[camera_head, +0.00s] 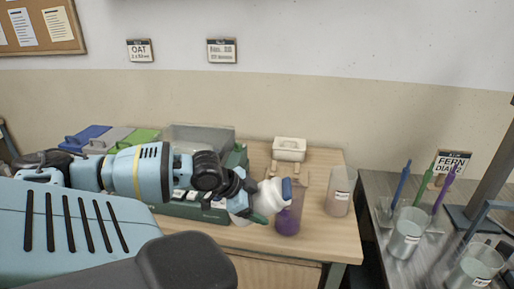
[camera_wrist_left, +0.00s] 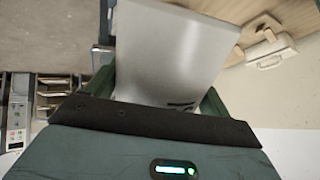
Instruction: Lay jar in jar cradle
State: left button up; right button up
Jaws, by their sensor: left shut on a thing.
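A white jar (camera_head: 268,196) with a blue end (camera_head: 287,188) is held by my left gripper (camera_head: 244,207), tilted in the air above the wooden table. In the left wrist view the pale grey jar (camera_wrist_left: 170,55) fills the space between the green fingers (camera_wrist_left: 158,90); dark marking shows near its lower edge. A light wooden piece with upright ends, which looks like the jar cradle (camera_head: 303,179), stands behind the jar, partly hidden by it. It seems to show in the wrist view too (camera_wrist_left: 262,25). My right gripper is not in view.
A clear container with purple contents (camera_head: 288,221) stands just below the held jar. A clear beaker (camera_head: 339,192) stands to its right, and a white handled box (camera_head: 289,149) behind. Green, grey and blue bins lie left. A grey table (camera_head: 378,187) with buckets and brushes is at right.

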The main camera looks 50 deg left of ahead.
aim_at(265, 192)
pick_arm(q)
jog(key=shift+w+r, duration=0.45)
jog(key=shift+r, duration=0.1)
jog(key=shift+w+r, duration=0.15)
jog(key=shift+r, duration=0.1)
jog(key=shift+r+g, duration=0.1)
jog(key=shift+g, duration=0.2)
jog(key=shift+w+r+m+y, duration=0.3)
jog(key=shift+w+r, duration=0.05)
jog(key=shift+w, duration=0.1)
